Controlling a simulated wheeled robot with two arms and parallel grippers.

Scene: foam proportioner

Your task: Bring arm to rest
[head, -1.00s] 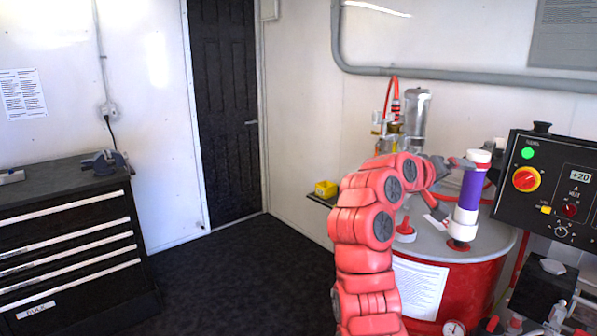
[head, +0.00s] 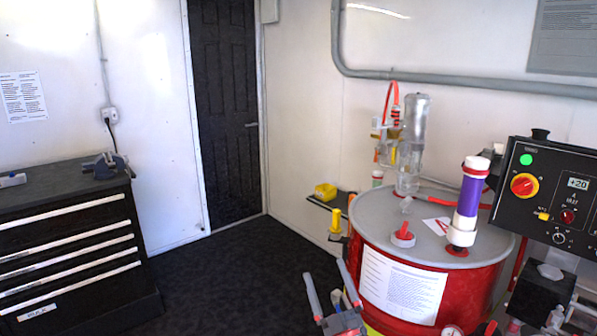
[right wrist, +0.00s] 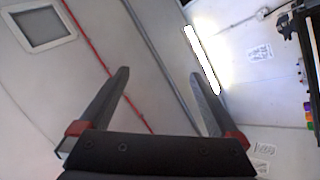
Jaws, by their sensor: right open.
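My right gripper (head: 325,270) shows at the bottom middle of the head view. Its two grey fingers point up and stand wide apart with nothing between them. It is in front of and to the left of the red drum (head: 478,290), apart from it. In the right wrist view the open fingers (right wrist: 158,73) face the white walls and ceiling, and the gap is empty. The rest of my right arm is almost all out of the head view. My left gripper is not in view.
A purple and white tube (head: 469,196) stands upright on the drum's grey lid. A control box (head: 548,190) is at the right. A black drawer cabinet (head: 70,240) stands at the left. Behind the drum is a clear cylinder (head: 414,125). The dark floor (head: 230,270) between is clear.

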